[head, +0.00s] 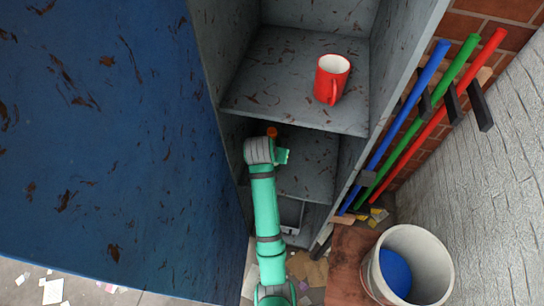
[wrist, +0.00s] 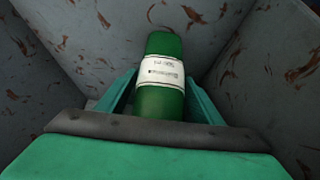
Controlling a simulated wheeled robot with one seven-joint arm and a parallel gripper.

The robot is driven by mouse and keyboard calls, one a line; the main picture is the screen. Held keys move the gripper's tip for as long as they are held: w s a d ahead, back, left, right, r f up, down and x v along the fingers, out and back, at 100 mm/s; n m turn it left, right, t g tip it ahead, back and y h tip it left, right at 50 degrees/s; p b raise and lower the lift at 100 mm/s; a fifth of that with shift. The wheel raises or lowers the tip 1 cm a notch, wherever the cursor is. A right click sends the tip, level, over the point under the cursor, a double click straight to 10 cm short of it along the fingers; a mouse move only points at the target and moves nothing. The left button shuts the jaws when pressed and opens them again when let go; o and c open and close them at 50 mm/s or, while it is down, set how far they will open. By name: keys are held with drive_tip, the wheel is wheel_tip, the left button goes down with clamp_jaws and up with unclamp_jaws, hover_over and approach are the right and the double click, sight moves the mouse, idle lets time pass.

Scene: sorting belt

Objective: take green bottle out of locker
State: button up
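The green bottle (wrist: 160,102) with a white label shows in the wrist view between my gripper's two green fingers. My gripper (wrist: 160,98) has its fingers against both sides of the bottle and looks shut on it. In the head view, my gripper (head: 283,156) is inside the lower compartment of the grey locker (head: 308,165), under its shelf. The bottle's body is hidden there behind my arm.
A red mug (head: 331,80) stands on the shelf above. The blue locker door or panel (head: 110,140) is at left. A white bucket (head: 437,262) with something blue inside is at lower right. Blue, green and red poles (head: 430,110) lean at right.

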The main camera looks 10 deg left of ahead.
drive_tip(key=c, duration=0.9)
drive_tip(key=shift+r, duration=0.2)
